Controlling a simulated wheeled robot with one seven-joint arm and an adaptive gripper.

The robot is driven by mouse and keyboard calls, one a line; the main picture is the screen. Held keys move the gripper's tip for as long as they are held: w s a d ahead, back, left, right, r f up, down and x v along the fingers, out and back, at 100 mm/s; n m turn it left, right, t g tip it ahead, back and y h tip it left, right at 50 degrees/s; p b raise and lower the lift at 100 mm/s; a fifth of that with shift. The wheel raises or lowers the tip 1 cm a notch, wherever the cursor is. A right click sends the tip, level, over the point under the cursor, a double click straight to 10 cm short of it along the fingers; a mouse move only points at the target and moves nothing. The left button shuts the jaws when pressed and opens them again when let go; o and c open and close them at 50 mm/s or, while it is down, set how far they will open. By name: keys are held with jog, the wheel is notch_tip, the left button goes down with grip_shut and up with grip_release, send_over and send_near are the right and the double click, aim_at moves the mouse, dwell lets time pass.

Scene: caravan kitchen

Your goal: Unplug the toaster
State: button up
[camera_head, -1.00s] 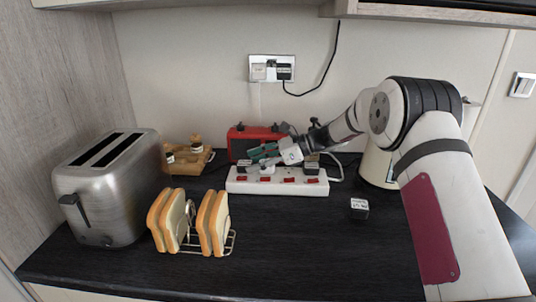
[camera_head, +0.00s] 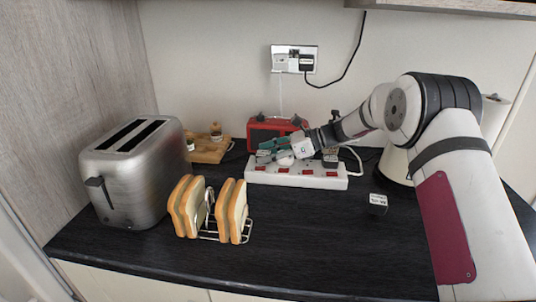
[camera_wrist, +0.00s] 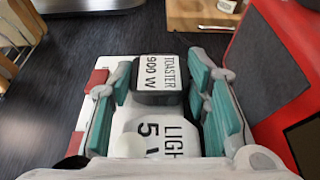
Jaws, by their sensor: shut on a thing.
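The silver toaster (camera_head: 135,175) stands at the left of the counter. The white power strip (camera_head: 295,175) with red switches lies near the back wall. A black plug labelled TOASTER 900 W (camera_wrist: 158,80) is between the teal fingers of my gripper (camera_wrist: 163,80) in the wrist view. My gripper is shut on this plug, at the left end of the strip in the head view (camera_head: 268,153). A white plug labelled LIGHT 5 W (camera_wrist: 155,132) sits right beside it, nearer the wrist. Whether the toaster plug's pins are in the socket is hidden.
A toast rack with bread slices (camera_head: 232,210) stands in front of the strip. A red radio-like box (camera_head: 270,130) is close behind it. A loose black plug (camera_head: 378,204) lies at the right. A wooden board (camera_head: 207,150) is behind the toaster. The front middle counter is clear.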

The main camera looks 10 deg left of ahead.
aim_at(268, 153)
jog(key=shift+r, duration=0.9)
jog(key=shift+r, duration=0.35)
jog(key=shift+r, duration=0.45)
